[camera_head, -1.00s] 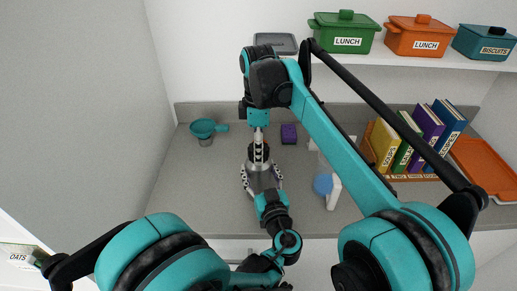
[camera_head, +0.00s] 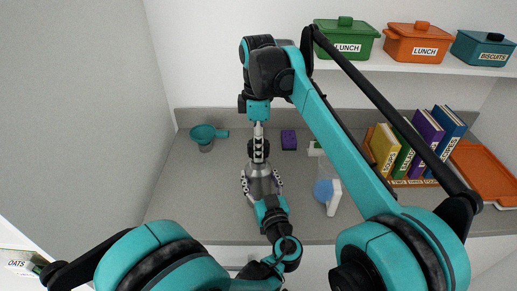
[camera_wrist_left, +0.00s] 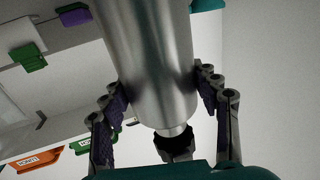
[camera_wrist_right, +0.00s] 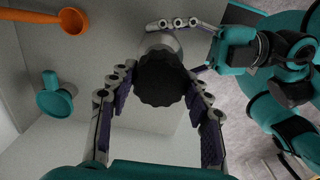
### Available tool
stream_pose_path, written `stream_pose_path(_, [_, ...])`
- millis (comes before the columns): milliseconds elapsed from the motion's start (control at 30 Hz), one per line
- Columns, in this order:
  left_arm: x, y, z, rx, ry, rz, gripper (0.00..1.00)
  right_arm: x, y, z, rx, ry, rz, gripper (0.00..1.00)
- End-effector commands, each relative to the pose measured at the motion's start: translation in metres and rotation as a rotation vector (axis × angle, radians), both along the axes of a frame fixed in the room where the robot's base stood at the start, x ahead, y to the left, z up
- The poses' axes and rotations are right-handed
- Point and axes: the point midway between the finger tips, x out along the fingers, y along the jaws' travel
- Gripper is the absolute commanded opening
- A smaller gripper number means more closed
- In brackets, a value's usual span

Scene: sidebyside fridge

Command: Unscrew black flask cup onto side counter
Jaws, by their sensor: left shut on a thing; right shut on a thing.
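The silver flask (camera_head: 259,170) stands upright near the middle of the counter. My left gripper (camera_head: 262,186) is shut around its body from the front. The left wrist view shows the steel body (camera_wrist_left: 155,60) between its fingers, with a narrow neck and a dark part at the end. The black flask cup (camera_wrist_right: 162,80) has a ridged edge and sits above the flask in the right wrist view. My right gripper (camera_head: 258,148) comes down from above and is shut on the cup, one finger on each side. I cannot tell whether cup and flask still touch.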

Motion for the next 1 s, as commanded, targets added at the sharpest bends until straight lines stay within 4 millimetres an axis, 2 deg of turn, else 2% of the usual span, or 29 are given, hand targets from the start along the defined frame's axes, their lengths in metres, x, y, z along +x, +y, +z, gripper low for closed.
stream_pose_path(100, [0.000,0.000,0.000,0.000,0.000,0.000,0.00,0.000,0.000,0.015,0.000,0.000,0.000,0.14])
stream_pose_path(200, [0.000,0.000,0.000,0.000,0.000,0.000,0.00,0.000,0.000,0.022,0.000,0.000,0.000,0.14])
stream_pose_path(433, [0.000,0.000,0.000,0.000,0.000,0.000,0.00,0.000,0.000,0.023,0.000,0.000,0.000,0.14])
stream_pose_path(467, [0.000,0.000,0.000,0.000,0.000,0.000,0.69,0.000,0.000,0.023,0.000,0.000,0.000,0.14])
stream_pose_path(500, [0.000,0.000,0.000,0.000,0.000,0.000,0.79,0.000,0.000,0.023,0.000,0.000,0.000,0.14])
stream_pose_path(533, [0.000,0.000,0.000,0.000,0.000,0.000,0.85,0.000,0.000,0.023,0.000,0.000,0.000,0.14])
stream_pose_path(867, [-0.001,-0.001,0.000,0.000,0.000,0.000,0.85,0.000,0.000,0.023,0.000,0.000,0.000,0.14])
stream_pose_path(1000, [-0.013,-0.005,0.000,0.000,0.000,-0.003,0.85,0.000,0.000,0.023,0.000,0.000,0.000,0.14])
